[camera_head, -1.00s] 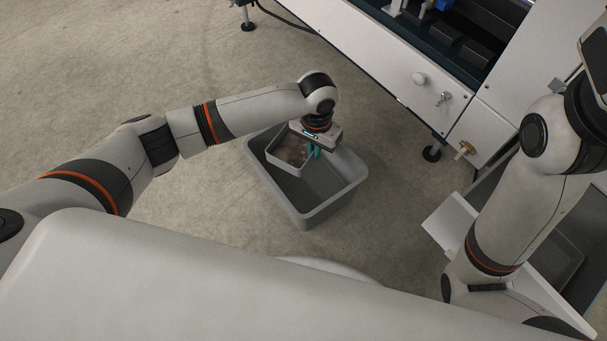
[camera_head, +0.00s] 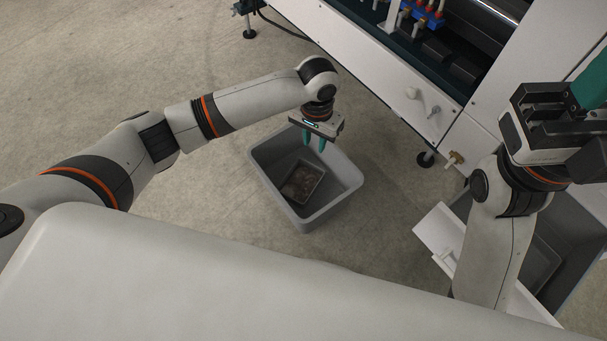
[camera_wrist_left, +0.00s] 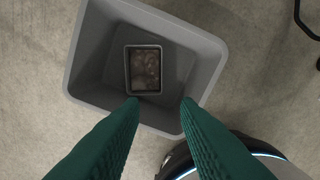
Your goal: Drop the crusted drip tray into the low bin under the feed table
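The crusted drip tray (camera_head: 302,183), a small rectangular tray with brown residue, lies inside the grey low bin (camera_head: 340,203). In the left wrist view the tray (camera_wrist_left: 144,70) rests within the bin (camera_wrist_left: 90,92), apart from my fingers. My left gripper (camera_head: 315,147) is above the bin's far rim, with its teal fingers pointing down. In the left wrist view its two fingers (camera_wrist_left: 160,103) are spread with nothing between them. My right gripper (camera_head: 575,110) is raised at the right; its fingers are partly cut off by the picture edge.
A white machine (camera_head: 380,70) with a knob and a brass fitting stands beyond the bin. Another grey container (camera_head: 575,225) and a white panel (camera_head: 440,230) are at the lower right. Bare floor (camera_head: 215,210) lies left of the bin.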

